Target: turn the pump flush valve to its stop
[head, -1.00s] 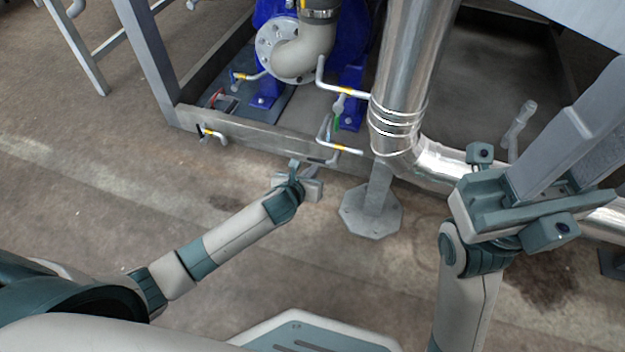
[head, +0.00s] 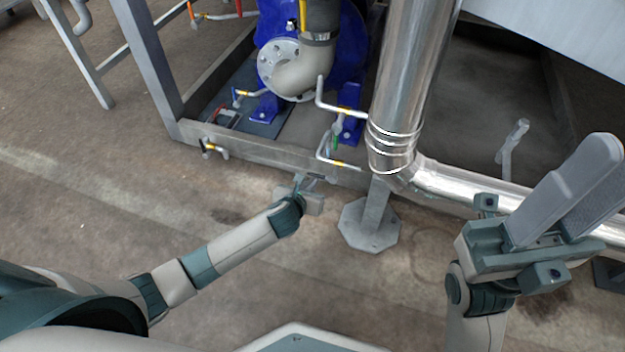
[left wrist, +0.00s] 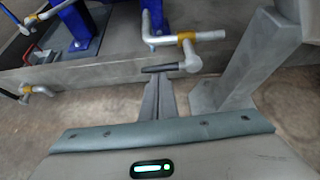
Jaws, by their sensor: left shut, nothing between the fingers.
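My left gripper (head: 312,181) is shut and empty, low in front of the skid rail. In the left wrist view its closed fingers (left wrist: 158,84) point at a dark lever handle (left wrist: 160,69) on a pale pipe end with a yellow band (left wrist: 187,39). The fingertips are just below the lever; I cannot tell whether they touch it. In the head view this yellow-banded pipe (head: 340,163) runs beside the steel pipe; the lever is hard to make out there. My right gripper (head: 590,185) is at the right, away from the valve; its finger gap is unclear.
The blue pump (head: 345,40) stands behind the frame rail (head: 255,155). A shiny steel pipe (head: 410,80) and its support foot (head: 370,225) are just right of my left gripper. Another small yellow-banded valve (head: 212,147) is at the left. Floor in front is clear.

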